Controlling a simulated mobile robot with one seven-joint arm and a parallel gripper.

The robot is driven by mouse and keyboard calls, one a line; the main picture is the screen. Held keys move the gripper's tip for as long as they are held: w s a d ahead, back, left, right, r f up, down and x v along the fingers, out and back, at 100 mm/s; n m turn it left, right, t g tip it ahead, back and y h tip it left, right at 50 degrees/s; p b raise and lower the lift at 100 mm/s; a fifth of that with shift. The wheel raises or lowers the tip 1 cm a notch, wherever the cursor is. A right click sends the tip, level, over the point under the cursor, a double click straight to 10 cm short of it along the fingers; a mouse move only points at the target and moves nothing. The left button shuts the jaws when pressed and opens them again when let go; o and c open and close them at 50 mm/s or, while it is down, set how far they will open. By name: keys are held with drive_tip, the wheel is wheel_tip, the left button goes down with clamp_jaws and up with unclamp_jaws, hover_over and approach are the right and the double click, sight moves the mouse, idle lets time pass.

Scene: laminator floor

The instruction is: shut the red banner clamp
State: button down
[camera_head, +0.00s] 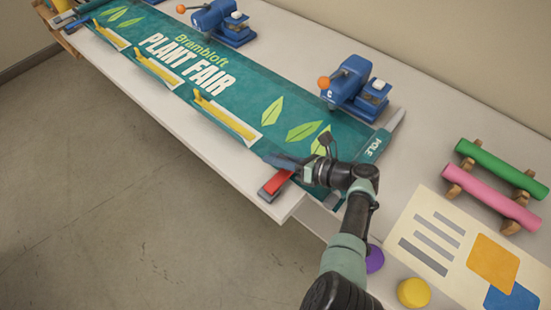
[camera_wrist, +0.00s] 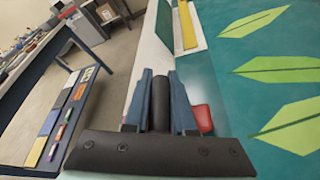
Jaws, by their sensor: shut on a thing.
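The red banner clamp (camera_head: 277,182) sits at the near corner of the white table, by the edge of the green "Plant Fair" banner (camera_head: 228,98). Its red part also shows in the wrist view (camera_wrist: 203,118), just right of the fingers. My gripper (camera_head: 277,162) is low over the banner edge, directly beside the red part. In the wrist view my gripper (camera_wrist: 160,97) has its blue-grey fingers on either side of a dark upright bar, which seems to be the clamp's lever. The fingers and wrist hide much of the clamp, so its exact lever angle is unclear.
Yellow bars (camera_head: 222,116) lie along the banner's near edge. Blue machines with orange knobs (camera_head: 352,84) stand along the back. A green roll (camera_head: 500,167) and a pink roll (camera_head: 490,196) lie right, near a printed sheet (camera_head: 415,256). The floor at left is clear.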

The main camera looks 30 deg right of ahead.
drive_tip(key=shift+s+a+f, duration=0.1)
drive_tip(key=shift+f, duration=0.15)
drive_tip(key=c, duration=1)
unclamp_jaws()
drive_tip(key=shift+o, duration=1.2)
drive_tip(key=shift+r, duration=0.1)
drive_tip(key=p+v, duration=0.1)
drive_tip(key=v, duration=1.2)
